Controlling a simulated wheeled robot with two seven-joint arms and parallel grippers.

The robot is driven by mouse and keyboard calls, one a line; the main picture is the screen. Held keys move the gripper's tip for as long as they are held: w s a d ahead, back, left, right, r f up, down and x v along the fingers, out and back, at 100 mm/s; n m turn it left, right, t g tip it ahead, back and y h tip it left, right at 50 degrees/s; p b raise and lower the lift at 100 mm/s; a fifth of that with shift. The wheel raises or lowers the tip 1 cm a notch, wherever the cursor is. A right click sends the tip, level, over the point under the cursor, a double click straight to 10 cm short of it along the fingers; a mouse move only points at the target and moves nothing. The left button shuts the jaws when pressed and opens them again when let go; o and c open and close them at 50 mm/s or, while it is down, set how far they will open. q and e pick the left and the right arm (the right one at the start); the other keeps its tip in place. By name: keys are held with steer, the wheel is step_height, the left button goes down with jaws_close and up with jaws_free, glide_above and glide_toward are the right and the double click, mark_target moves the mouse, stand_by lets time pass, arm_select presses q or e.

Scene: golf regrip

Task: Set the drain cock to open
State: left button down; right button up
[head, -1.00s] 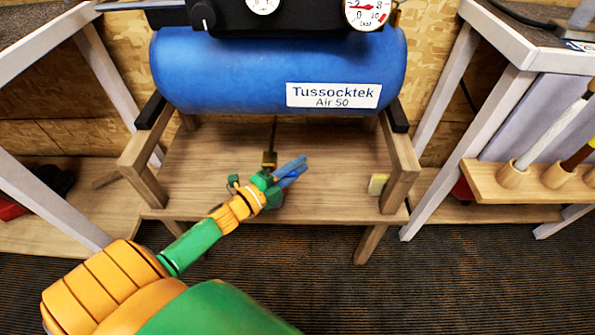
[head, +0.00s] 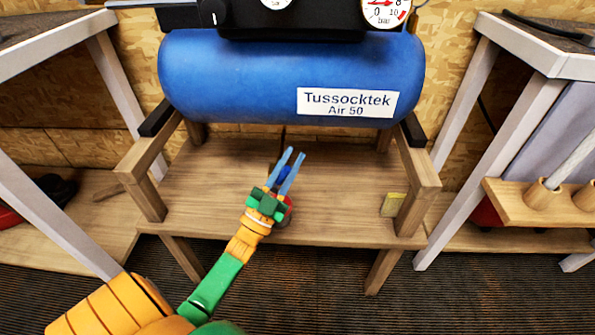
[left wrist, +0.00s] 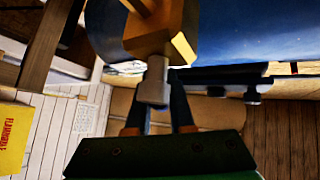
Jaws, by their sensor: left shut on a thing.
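The drain cock (left wrist: 172,38) is a brass body with a grey stem in the left wrist view, beside the blue tank. In the head view it is largely hidden behind my left gripper, and a small blue part shows between the fingers. My left gripper (head: 290,158) is under the tank, its two blue fingers pointing up and away. In the left wrist view the fingers (left wrist: 157,98) stand either side of the grey stem and are shut on the cock. Whether the cock is open or closed I cannot tell. My right gripper is in neither view.
The blue compressor tank (head: 230,75) rests on a wooden stand (head: 195,215). A small yellow block (head: 393,204) lies on the shelf at the right. Grey-legged benches stand on both sides. A wooden rack (head: 515,205) is at the far right. The shelf around my gripper is mostly clear.

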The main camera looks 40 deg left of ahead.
arm_select(q)
steer(key=n+y, duration=0.1)
steer(key=n, duration=0.1)
steer(key=a+n+y, duration=0.1)
steer(key=n+y, duration=0.1)
steer(key=s+n+t+y+b, duration=0.1)
steer(key=n+y, duration=0.1)
steer(key=shift+a+r, duration=0.25)
steer(key=shift+s+a+r+n+g+y+b, duration=0.1)
steer(key=shift+a+n+y+b, duration=0.1)
steer(key=shift+n+y, duration=0.6)
steer(key=shift+s+a+r+n+g+y+b, duration=0.1)
steer(key=shift+a+n+y, duration=0.05)
steer(key=shift+n+y, duration=0.65)
steer(key=shift+s+a+n+g+y+b, duration=0.1)
steer(key=shift+a+n+y+b, duration=0.1)
steer(key=shift+n+y, duration=0.6)
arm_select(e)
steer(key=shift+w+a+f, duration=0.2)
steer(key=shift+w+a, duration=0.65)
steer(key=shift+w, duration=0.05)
arm_select(q)
steer(key=c, duration=0.8)
jaws_free()
steer(key=b+v, duration=0.1)
steer(key=v, duration=0.6)
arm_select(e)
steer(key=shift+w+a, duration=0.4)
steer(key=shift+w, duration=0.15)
